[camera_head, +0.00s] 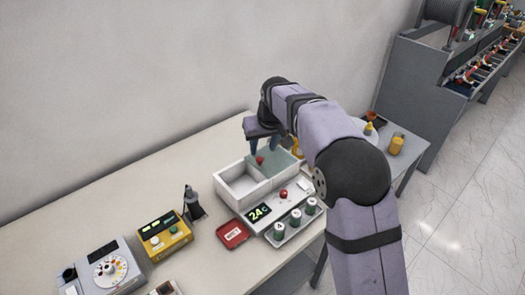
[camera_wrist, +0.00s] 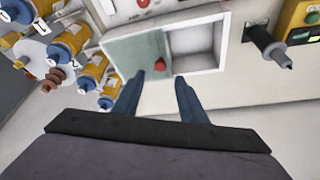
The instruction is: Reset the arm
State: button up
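My gripper (camera_head: 264,150) is above the white box (camera_head: 232,189) on the table. In the wrist view its two dark blue fingers (camera_wrist: 160,80) are apart with nothing between them, so it is open. The box has two compartments. A greenish lid (camera_head: 280,164) covers one compartment, and the other is uncovered and looks empty. The lid's red knob (camera_wrist: 160,64) shows just beyond the fingertips in the wrist view, apart from them as far as I can tell. My arm hides part of the table behind the box.
In front of the box are a display reading 24 (camera_head: 259,213), a red tray (camera_head: 233,234) and several small cylinders (camera_head: 296,217). A black stand (camera_head: 193,204) and a yellow meter (camera_head: 164,236) stand to the left. Several yellow-blue parts (camera_wrist: 72,38) are at left in the wrist view.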

dwell(0.4)
jog(key=s+d+f+m+g+h, duration=0.1)
jog(key=s+d+f+m+g, duration=0.15)
jog(key=s+d, duration=1.05)
jog(key=s+d+f, duration=0.2)
jog(key=s, duration=0.5)
jog(key=s+d+f+m+g, duration=0.1)
jog(key=s+d+f, duration=0.1)
jog(key=s, duration=0.5)
jog(key=s+d+f+m, duration=0.1)
jog(key=s+d+f, duration=0.1)
jog(key=s, duration=0.5)
jog(key=shift+d+f+g+h, duration=0.35)
jog(key=shift+d+h, duration=0.05)
jog(key=shift+d, duration=0.45)
